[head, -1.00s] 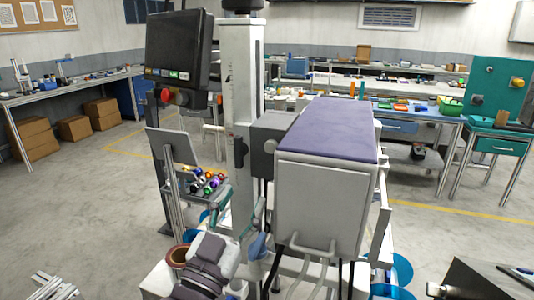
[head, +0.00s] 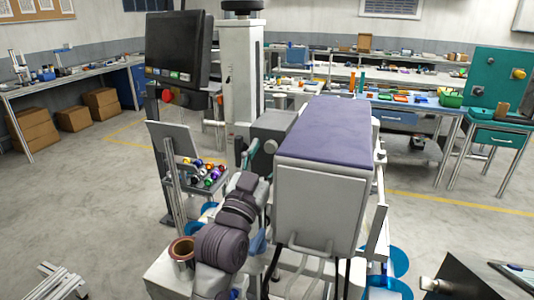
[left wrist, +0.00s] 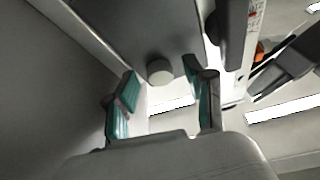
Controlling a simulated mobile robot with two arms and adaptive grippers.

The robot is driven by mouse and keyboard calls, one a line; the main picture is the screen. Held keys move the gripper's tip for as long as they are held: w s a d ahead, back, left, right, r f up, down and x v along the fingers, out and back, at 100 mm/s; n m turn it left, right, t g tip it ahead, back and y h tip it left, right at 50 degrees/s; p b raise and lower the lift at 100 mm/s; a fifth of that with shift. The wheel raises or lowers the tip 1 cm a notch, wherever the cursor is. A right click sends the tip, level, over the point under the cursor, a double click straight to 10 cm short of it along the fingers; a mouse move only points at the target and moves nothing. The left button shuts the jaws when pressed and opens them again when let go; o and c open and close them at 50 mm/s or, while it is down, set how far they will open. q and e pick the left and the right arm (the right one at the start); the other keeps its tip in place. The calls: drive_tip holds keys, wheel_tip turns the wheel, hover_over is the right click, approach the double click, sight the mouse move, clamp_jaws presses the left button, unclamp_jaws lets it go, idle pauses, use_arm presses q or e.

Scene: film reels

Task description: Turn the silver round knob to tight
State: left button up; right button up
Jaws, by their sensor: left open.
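The silver round knob (left wrist: 160,71) sticks out of a dark grey face in the left wrist view. It lies just beyond and between the fingertips of my left gripper (left wrist: 162,86). The two teal-padded fingers are spread apart and do not visibly touch the knob. In the head view the knob (head: 270,146) is a small pale disc on the grey box (head: 261,130) beside the white column. My left gripper (head: 257,172) is just in front of and below that box, partly hidden by my wrist. My right gripper is not in view.
A large white housing with a purple top (head: 325,125) stands close right of my arm. A monitor (head: 178,48) and a tray of coloured spools (head: 207,174) are left. A copper-rimmed cup (head: 182,252) stands beside my forearm. Open floor lies farther left.

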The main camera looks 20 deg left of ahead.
use_arm(q)
clamp_jaws()
drive_tip(key=m+h+p, duration=0.1)
drive_tip(key=m, duration=0.1)
drive_tip(key=m+h+p, duration=0.1)
drive_tip(key=m, duration=0.1)
drive_tip(key=m+g+p, duration=0.1)
drive_tip(key=m, duration=0.1)
drive_tip(key=shift+a+r+h, duration=0.2)
drive_tip(key=shift+r+h, duration=0.05)
drive_tip(key=shift+h, duration=0.15)
drive_tip(key=m+g+p, duration=0.1)
drive_tip(key=m+p, duration=0.3)
drive_tip(key=m+g+h+p, duration=0.1)
drive_tip(key=m+g+p, duration=0.1)
drive_tip(key=m+p, duration=0.3)
drive_tip(key=r+m+g+h+p, duration=0.1)
drive_tip(key=m+g+p, duration=0.1)
drive_tip(key=m+p, duration=0.2)
drive_tip(key=shift+a+m+p, duration=0.25)
drive_tip(key=shift+m+p, duration=0.15)
drive_tip(key=shift+p, duration=0.25)
drive_tip(key=shift+f+m+p, duration=0.25)
drive_tip(key=shift+m+p, duration=0.55)
drive_tip(key=shift+p, duration=0.3)
unclamp_jaws()
drive_tip(key=shift+d, duration=0.1)
